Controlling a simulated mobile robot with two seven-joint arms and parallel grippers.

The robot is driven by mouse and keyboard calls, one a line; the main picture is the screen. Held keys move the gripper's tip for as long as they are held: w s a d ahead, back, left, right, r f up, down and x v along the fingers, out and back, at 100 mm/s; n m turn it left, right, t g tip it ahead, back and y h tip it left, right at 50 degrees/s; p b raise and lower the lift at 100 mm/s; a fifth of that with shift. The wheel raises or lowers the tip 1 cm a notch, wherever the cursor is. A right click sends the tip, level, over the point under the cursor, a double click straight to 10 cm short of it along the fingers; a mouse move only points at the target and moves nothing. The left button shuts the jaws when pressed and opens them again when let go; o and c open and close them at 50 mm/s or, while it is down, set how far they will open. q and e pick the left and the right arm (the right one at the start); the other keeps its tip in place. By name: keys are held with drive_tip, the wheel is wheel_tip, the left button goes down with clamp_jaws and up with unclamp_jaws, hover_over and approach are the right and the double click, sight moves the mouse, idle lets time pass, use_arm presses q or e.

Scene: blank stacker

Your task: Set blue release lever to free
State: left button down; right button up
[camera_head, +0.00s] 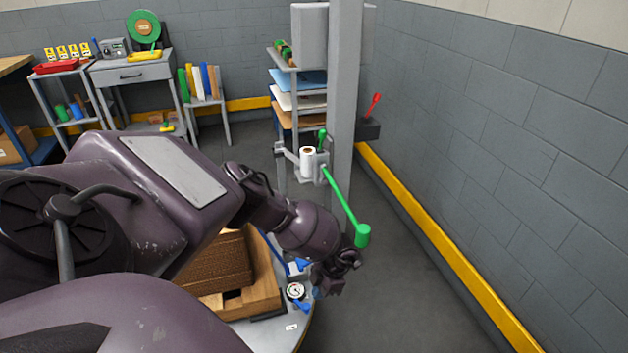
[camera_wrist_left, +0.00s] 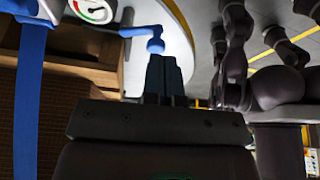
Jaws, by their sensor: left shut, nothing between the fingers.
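The blue release lever (camera_wrist_left: 140,31) shows at the top of the left wrist view, beside a round white gauge (camera_wrist_left: 95,8). It ends in a rounded blue knob (camera_wrist_left: 155,45). My left gripper (camera_wrist_left: 165,58) is shut and empty, its fingertips right at the knob; I cannot tell whether they touch it. In the head view my left gripper (camera_head: 330,287) is right of the gauge (camera_head: 296,291), low over the edge of the round table, and my wrist hides part of the lever area. My right gripper cannot be made out in either view.
A green lever arm (camera_head: 345,208) on the post reaches down close to my wrist. Floor to the right is clear.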

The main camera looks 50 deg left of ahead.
use_arm(q)
drive_tip(key=p+v, duration=0.1)
drive_tip(key=v, duration=0.6)
drive_tip(key=shift+w+r, duration=0.1)
idle(0.4)
